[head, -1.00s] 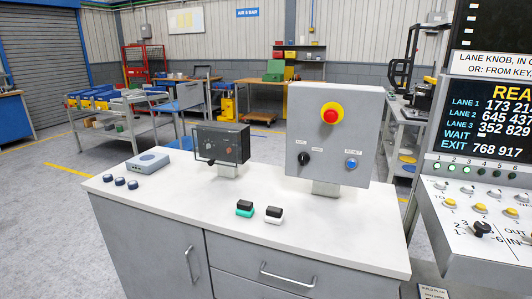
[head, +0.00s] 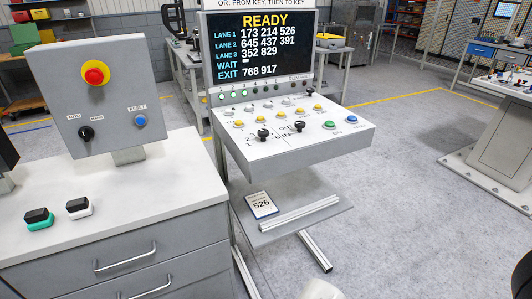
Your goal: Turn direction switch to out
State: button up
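The direction switch (head: 299,126) is a black rotary knob on the sloping white control panel (head: 345,135), right of the small OUT and IN labels. Which label it points to is too small to tell. A similar black knob (head: 263,134) sits to its left, beside the numbers 1, 2 and 3. My gripper is not in view. A pale rounded part at the bottom edge looks like part of my own arm.
Above the panel, a screen (head: 262,48) reads READY. A green button (head: 329,125) and a blue button (head: 353,118) sit right of the knobs. A grey cabinet (head: 110,230) with an emergency-stop box (head: 112,60) stands left. Open floor (head: 420,200) lies right.

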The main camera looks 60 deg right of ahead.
aim_at(300, 125)
jog(key=z, duration=0.85)
